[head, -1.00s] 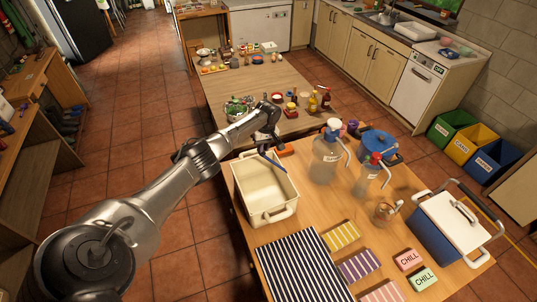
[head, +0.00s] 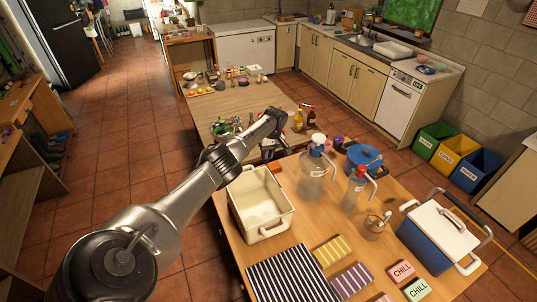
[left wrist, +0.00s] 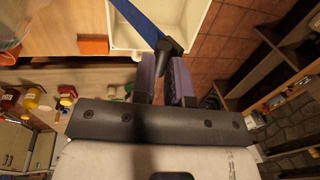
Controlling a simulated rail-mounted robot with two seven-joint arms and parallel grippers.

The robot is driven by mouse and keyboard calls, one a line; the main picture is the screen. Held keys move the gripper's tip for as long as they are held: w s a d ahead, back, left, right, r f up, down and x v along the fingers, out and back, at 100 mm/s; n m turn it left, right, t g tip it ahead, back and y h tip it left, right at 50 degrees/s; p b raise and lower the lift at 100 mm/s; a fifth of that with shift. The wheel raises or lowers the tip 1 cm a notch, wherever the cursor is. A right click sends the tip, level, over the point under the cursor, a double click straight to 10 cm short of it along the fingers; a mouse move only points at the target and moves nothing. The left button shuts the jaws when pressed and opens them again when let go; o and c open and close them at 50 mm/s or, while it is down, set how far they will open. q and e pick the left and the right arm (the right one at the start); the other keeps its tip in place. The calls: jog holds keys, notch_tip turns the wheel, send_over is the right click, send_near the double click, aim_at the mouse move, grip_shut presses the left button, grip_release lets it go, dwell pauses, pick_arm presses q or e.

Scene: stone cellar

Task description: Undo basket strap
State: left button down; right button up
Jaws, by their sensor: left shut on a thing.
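The cream basket (head: 241,214) stands open on the near wooden table, and its edge also shows in the left wrist view (left wrist: 124,38). A blue strap (left wrist: 140,20) crosses it in the left wrist view, ending in a black piece (left wrist: 168,47). My left gripper (head: 267,152) is just past the basket's far edge in the head view. In the left wrist view its purple fingers (left wrist: 165,66) are shut on the black strap end. The strap is hard to make out in the head view now. My right gripper is not in view.
Glass dispensers (head: 313,178) and a blue pot (head: 364,157) stand right of the basket. A striped mat (head: 292,272) lies in front, with a blue cooler (head: 432,236) at the right. An orange block (left wrist: 93,46) lies beside the basket.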

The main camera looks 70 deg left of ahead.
pick_arm(q)
jog(key=shift+f, duration=0.1)
dwell(0.7)
jog(key=c, duration=1.1)
grip_release()
notch_tip(320, 180, up, 14)
jog(key=w+b, duration=0.2)
jog(key=shift+w+f, duration=0.2)
jog(key=shift+w, duration=0.15)
